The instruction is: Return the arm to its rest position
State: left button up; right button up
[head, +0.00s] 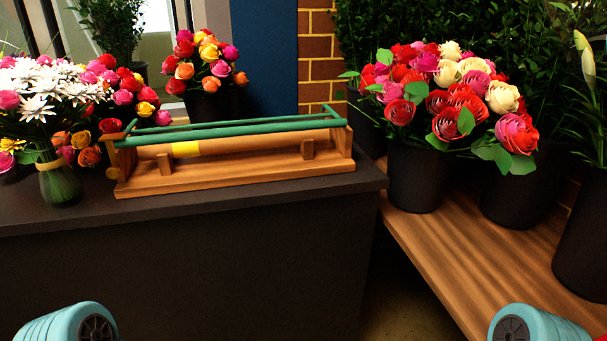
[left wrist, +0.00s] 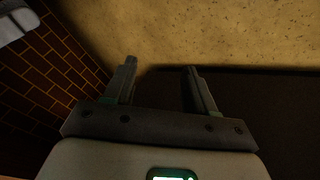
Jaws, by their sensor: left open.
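My left gripper (left wrist: 157,80) shows in the left wrist view with its two fingers spread apart and nothing between them. Beyond the fingers is a speckled tan floor (left wrist: 210,30). In the head view only rounded blue parts of my arms show at the bottom left and bottom right edges. Neither gripper is visible in the head view, and my right gripper is in no view.
A dark counter (head: 190,270) bears a wooden paper-roll holder (head: 240,178) and a glass vase (head: 60,186) of flowers. On the right, a wooden bench (head: 460,255) holds black buckets (head: 418,178) of roses. In the left wrist view, a brick wall (left wrist: 50,65) stands at left.

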pick_arm(q)
jog(key=s+a+f+n+g, duration=0.1)
jog(key=s+n+g, duration=0.1)
jog(key=s+n, duration=0.4)
notch_tip(320, 180, up, 22)
jog(key=p, duration=2.2)
jog(key=shift+m+y, duration=0.4)
jog(key=shift+f, duration=0.1)
